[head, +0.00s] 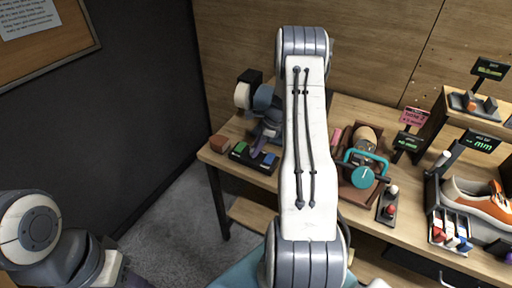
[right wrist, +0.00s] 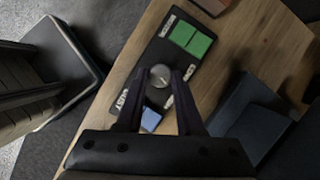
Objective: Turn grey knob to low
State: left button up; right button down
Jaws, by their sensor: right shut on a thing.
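The grey knob (right wrist: 160,76) sits on a black control panel (right wrist: 188,66) with green and blue pads, on the wooden table. In the right wrist view the fingers of my right gripper (right wrist: 159,78) are around the knob, one on each side, shut on it. A light line shows on the knob; I cannot read its setting surely. In the head view the panel (head: 238,153) is at the table's left front edge, with my right gripper (head: 259,147) reaching down onto it and hiding the knob. My left arm shows at lower left, its fingers out of view.
A brown block (head: 219,143) lies beside the panel. My right arm hides the table's middle. To the right are a teal-handled device (head: 363,177), a small panel with a red knob (head: 388,206) and an orange sneaker (head: 480,201). A dark wall is at left.

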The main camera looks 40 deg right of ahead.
jog(key=n+g, duration=0.1)
jog(key=n, duration=0.3)
jog(key=shift+w+d+n+g+y, duration=0.1)
jog(key=shift+w+n+g+y, duration=0.1)
jog(key=shift+n+g+y, duration=0.15)
jog(key=n+g, duration=0.1)
jog(key=n, duration=0.1)
jog(key=n+g, duration=0.1)
jog(key=n, duration=0.2)
jog(key=shift+w+n+b, duration=0.2)
jog(key=shift+n+b, duration=0.15)
jog(key=shift+b, duration=0.05)
jog(key=c, duration=0.5)
grip_release()
